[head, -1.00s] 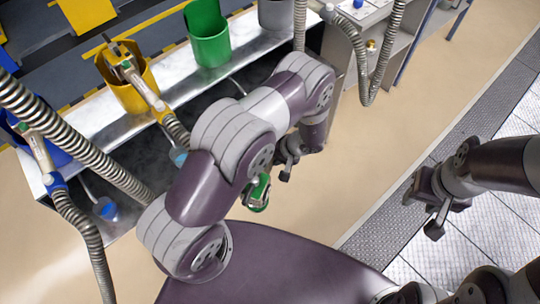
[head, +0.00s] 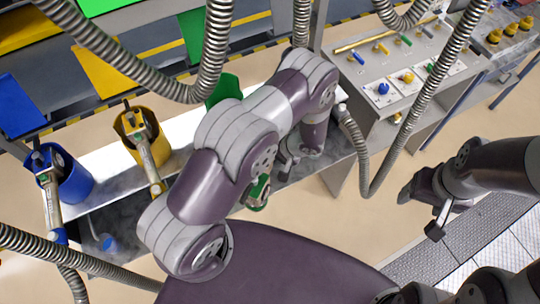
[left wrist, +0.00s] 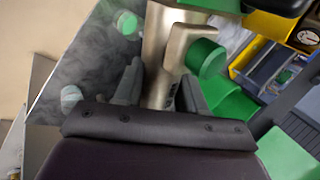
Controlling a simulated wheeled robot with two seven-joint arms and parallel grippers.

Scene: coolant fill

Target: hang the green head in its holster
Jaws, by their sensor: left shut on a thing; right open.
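The green head shows in the head view as a small green and metal part (head: 258,192) beside my left forearm. In the left wrist view its metal body (left wrist: 157,55) with a green round cap (left wrist: 205,58) sits between the fingers of my left gripper (left wrist: 155,92), which is shut on it. In the head view my left gripper (head: 286,163) is partly hidden by my arm. The green holster (head: 226,87) is on the bench behind my left arm, which covers its lower part. My right gripper (head: 422,212) is open and empty at the right.
The yellow holster (head: 133,128) and blue holster (head: 75,183) each hold a head with a hose. A panel with coloured knobs (head: 400,75) stands at the right rear. Ribbed hoses (head: 365,170) hang around the bench. The floor between the bench and my right gripper is clear.

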